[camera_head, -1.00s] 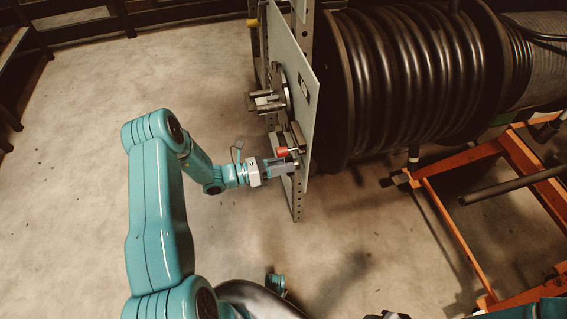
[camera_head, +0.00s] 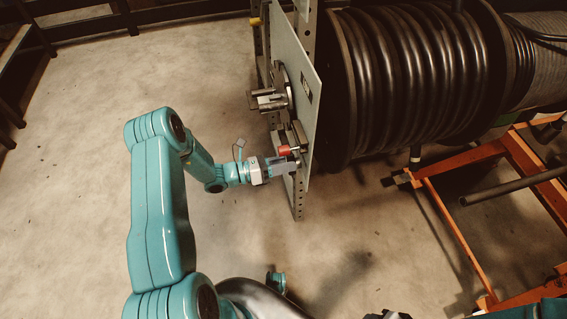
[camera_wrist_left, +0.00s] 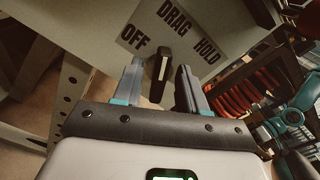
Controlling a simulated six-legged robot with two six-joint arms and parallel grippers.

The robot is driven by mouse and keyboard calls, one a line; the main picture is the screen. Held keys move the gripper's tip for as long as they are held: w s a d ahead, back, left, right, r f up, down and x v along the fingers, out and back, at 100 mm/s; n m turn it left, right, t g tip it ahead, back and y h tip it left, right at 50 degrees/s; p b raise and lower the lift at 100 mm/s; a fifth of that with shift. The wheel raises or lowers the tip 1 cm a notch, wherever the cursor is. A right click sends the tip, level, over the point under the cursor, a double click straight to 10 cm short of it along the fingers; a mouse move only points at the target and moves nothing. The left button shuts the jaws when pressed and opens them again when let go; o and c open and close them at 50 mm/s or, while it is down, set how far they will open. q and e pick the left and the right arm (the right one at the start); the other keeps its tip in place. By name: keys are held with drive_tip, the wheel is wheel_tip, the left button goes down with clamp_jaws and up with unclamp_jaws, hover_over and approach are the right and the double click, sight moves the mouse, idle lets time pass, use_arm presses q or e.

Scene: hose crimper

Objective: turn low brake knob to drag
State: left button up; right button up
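The low brake knob, a black bar-shaped handle (camera_wrist_left: 159,72) with a pale mark on it, stands out from the grey panel in the left wrist view. The labels OFF (camera_wrist_left: 133,40), DRAG (camera_wrist_left: 175,15) and HOLD (camera_wrist_left: 207,51) are on the panel beyond it. My left gripper (camera_wrist_left: 160,80) is open, with one finger on each side of the knob. Gaps show between the knob and both fingers. In the head view my left gripper (camera_head: 284,163) is at the panel's lower part, hiding the knob.
The upright panel (camera_head: 308,110) is on a perforated post. A red part (camera_head: 284,150) is just above my left gripper, and a larger black mechanism (camera_head: 268,99) is higher up. A hose reel (camera_head: 410,80) stands behind the panel, an orange frame (camera_head: 465,162) at right. Floor at left is clear.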

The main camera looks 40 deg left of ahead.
use_arm(q)
drive_tip(key=p+v, duration=0.1)
drive_tip(key=v, duration=1.5)
drive_tip(key=shift+a+p, duration=0.15)
drive_tip(key=shift+p, duration=0.25)
drive_tip(key=shift+s, duration=0.15)
